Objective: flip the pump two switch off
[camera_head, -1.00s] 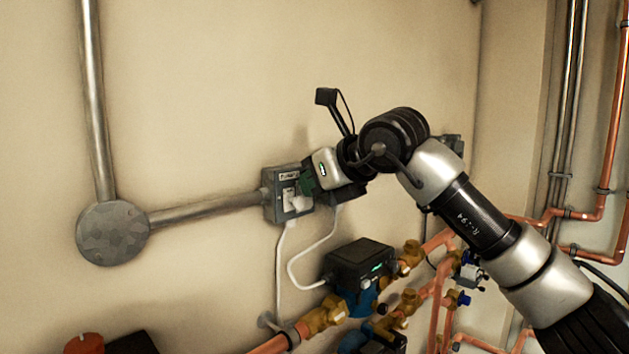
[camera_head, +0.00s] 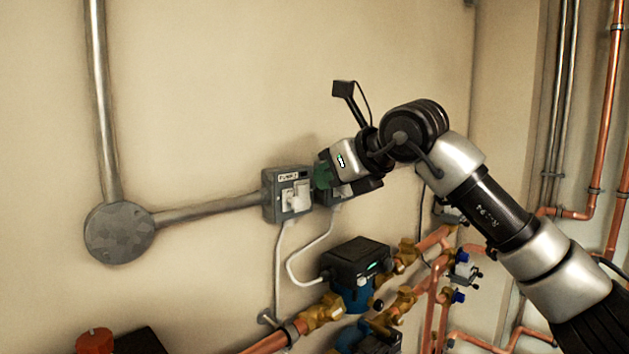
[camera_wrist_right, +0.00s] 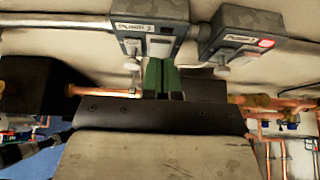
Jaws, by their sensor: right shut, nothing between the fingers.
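A grey switch box (camera_head: 275,205) with a white rocker (camera_head: 295,200) is on the wall at the end of the conduit. Its label starts with PUMP; the number is too blurred to be sure of. In the right wrist view this left box (camera_wrist_right: 160,12) shows a dark indicator. A second switch box (camera_wrist_right: 232,18) to its right has a lit red indicator; in the head view my right gripper mostly hides it. My right gripper (camera_head: 322,175) is shut and empty, just right of the left box. Its green fingers (camera_wrist_right: 162,75) show below the boxes. My left gripper is not in view.
A round junction box (camera_head: 119,232) and conduit are to the left. Below are a black-topped pump (camera_head: 357,258), copper pipes (camera_head: 272,342) with brass valves, and hanging white cables (camera_head: 278,270). More copper pipes (camera_head: 608,130) run up the right. The upper wall is clear.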

